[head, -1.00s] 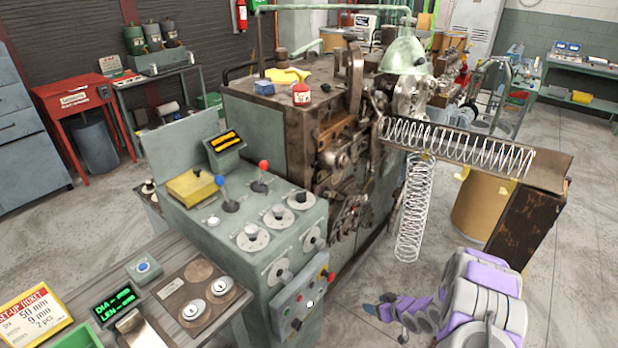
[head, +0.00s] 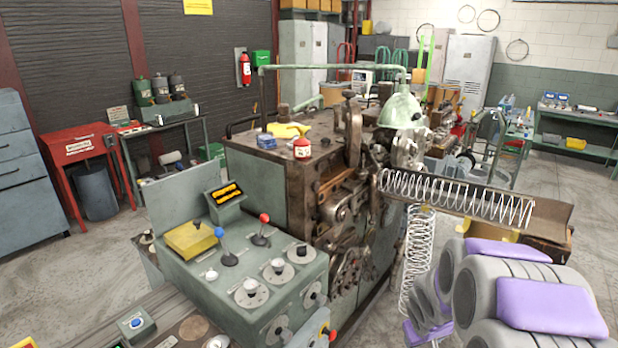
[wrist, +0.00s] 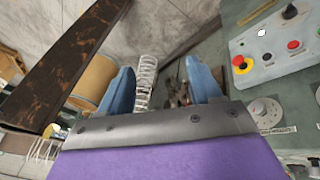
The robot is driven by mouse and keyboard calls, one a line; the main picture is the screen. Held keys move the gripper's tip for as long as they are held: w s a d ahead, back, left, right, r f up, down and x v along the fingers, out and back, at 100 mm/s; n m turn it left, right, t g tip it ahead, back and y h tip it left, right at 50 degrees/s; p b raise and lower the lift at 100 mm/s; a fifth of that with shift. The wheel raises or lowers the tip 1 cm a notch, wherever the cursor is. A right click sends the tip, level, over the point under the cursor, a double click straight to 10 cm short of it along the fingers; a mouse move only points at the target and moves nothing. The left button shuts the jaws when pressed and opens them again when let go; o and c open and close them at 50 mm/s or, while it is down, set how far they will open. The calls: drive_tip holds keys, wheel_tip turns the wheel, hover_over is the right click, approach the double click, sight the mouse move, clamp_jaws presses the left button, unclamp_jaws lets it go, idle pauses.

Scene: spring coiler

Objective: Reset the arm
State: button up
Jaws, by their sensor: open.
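My arm, grey with purple panels, shows at the lower right of the head view. The jaws are hidden there. In the wrist view my gripper (wrist: 160,90) has its two blue fingers wide apart with nothing held between them. A hanging wire spring (wrist: 147,75) shows beyond the fingers in that view, and I cannot tell its distance from them. In the head view the hanging spring (head: 417,240) is partly covered by my arm. Another long spring (head: 455,195) lies along the brown chute of the coiler (head: 300,175).
The control console (head: 250,262) with knobs and levers stands left of my arm. The button box (wrist: 280,45) shows at the right of the wrist view. A cardboard drum (wrist: 92,80) and the brown chute (wrist: 70,60) are at its left. Open floor (head: 595,230) lies at the far right.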

drive_tip(key=s+a+r+g, duration=0.1)
drive_tip(key=s+a+r, duration=0.3)
drive_tip(key=s, duration=0.7)
drive_tip(key=s+a+r+m+g+y, duration=0.1)
drive_tip(key=s+a+r, duration=0.3)
drive_tip(key=s, duration=0.6)
drive_tip(key=s+a+r+g+y, duration=0.1)
drive_tip(key=s+a+r+g, duration=0.2)
drive_tip(key=s, duration=0.8)
drive_tip(key=a+r, duration=0.1)
drive_tip(key=a, duration=0.1)
drive_tip(key=shift+s+a+r+m, duration=0.3)
drive_tip(key=shift+s+r+m, duration=0.05)
drive_tip(key=shift+m, duration=0.05)
